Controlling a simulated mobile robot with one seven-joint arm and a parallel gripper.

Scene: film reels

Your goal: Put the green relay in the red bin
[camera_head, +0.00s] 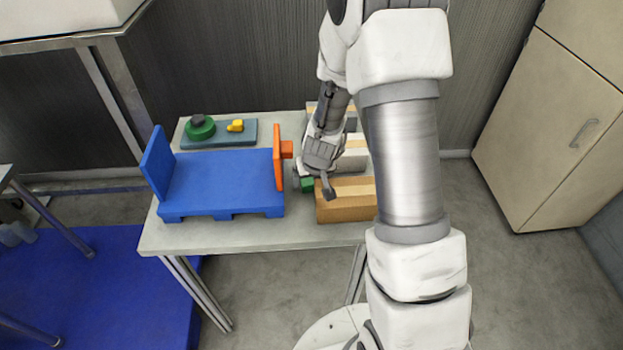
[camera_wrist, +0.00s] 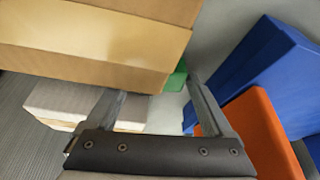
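A small green block (camera_head: 307,184), which may be the green relay, sits on the table between the orange-red upright piece (camera_head: 278,170) and a brown box. My gripper (camera_head: 313,187) is over it, its fingers spread to either side. In the wrist view the fingers of my gripper (camera_wrist: 156,86) are apart, and a piece of the green block (camera_wrist: 177,79) shows beyond them, partly hidden by the brown box. I cannot tell whether a finger touches it. No clearly red bin shows; the orange-red piece also shows in the wrist view (camera_wrist: 262,135).
A blue rack (camera_head: 225,185) stands left on the grey table (camera_head: 240,235). A teal tray (camera_head: 225,138) behind it holds a green round piece (camera_head: 200,128) and a yellow piece (camera_head: 235,126). The brown box (camera_head: 345,207) and a whitish box (camera_head: 355,157) crowd the right.

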